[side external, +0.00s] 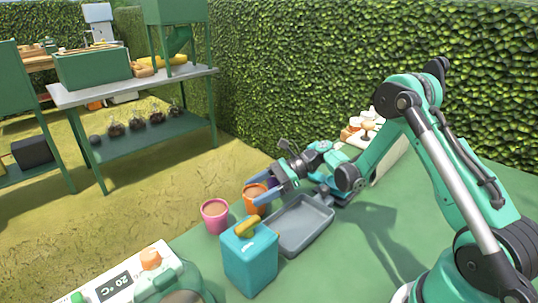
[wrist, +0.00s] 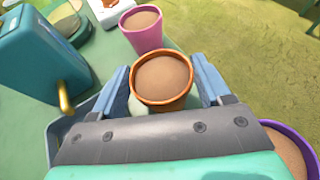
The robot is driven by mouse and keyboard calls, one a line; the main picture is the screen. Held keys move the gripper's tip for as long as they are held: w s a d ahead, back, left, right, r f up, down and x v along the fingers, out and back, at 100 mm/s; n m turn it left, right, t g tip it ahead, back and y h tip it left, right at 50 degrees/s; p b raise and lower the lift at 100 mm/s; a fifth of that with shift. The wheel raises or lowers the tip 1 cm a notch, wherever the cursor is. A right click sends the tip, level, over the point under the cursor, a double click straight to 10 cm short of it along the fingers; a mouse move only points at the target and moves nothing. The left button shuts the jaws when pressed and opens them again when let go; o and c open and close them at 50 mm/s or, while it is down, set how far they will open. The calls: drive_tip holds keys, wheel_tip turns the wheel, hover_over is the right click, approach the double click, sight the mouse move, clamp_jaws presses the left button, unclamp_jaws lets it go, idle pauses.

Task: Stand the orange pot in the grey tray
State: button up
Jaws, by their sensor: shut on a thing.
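The orange pot (side external: 251,197), filled with brown soil, stands upright at the far edge of the green table, beyond the grey tray. In the wrist view the orange pot (wrist: 163,101) sits between my two blue fingers. My gripper (side external: 262,193) is shut on it, one finger on each side; the wrist view shows my gripper (wrist: 163,84) from above. The pot's lower part is partly hidden, so I cannot tell whether it touches the table. The empty grey tray (side external: 322,231) lies just nearer than the pot, partly under my wrist. Its rim (wrist: 52,138) shows at the left in the wrist view.
A pink pot (side external: 214,217) stands left of the orange pot. A purple pot (wrist: 291,148) is close on the other side. A teal box-shaped can (side external: 250,263) with a yellow spout stands by the tray's left side. A panel reading 20 °C (side external: 118,287) is at lower left.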

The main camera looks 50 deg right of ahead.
wheel_tip(320, 180, up, 24)
drive_tip(key=a+f+m+t+h, duration=0.1)
drive_tip(key=a+m+t+h, duration=0.1)
drive_tip(key=m+t+h, duration=0.6)
drive_tip(key=shift+s+d+f+n+g+y, duration=0.8)
drive_tip(key=shift+s+f+n+g+y, duration=0.75)
drive_tip(key=shift+f, duration=2.1)
drive_tip(key=shift+s+d+f+n+g+y, duration=0.85)
drive_tip(key=shift+s+f+n+g+y, duration=0.7)
drive_tip(key=shift+f, duration=2.05)
drive_tip(key=shift+s+d+f+n+g+y, duration=0.8)
drive_tip(key=shift+s+f+n+g+y, duration=0.75)
drive_tip(key=shift+f, duration=2.1)
drive_tip(key=shift+s+m+h, duration=0.2)
drive_tip(key=shift+m+h, duration=0.05)
drive_tip(key=shift+h, duration=0.1)
drive_tip(key=o, duration=1.4)
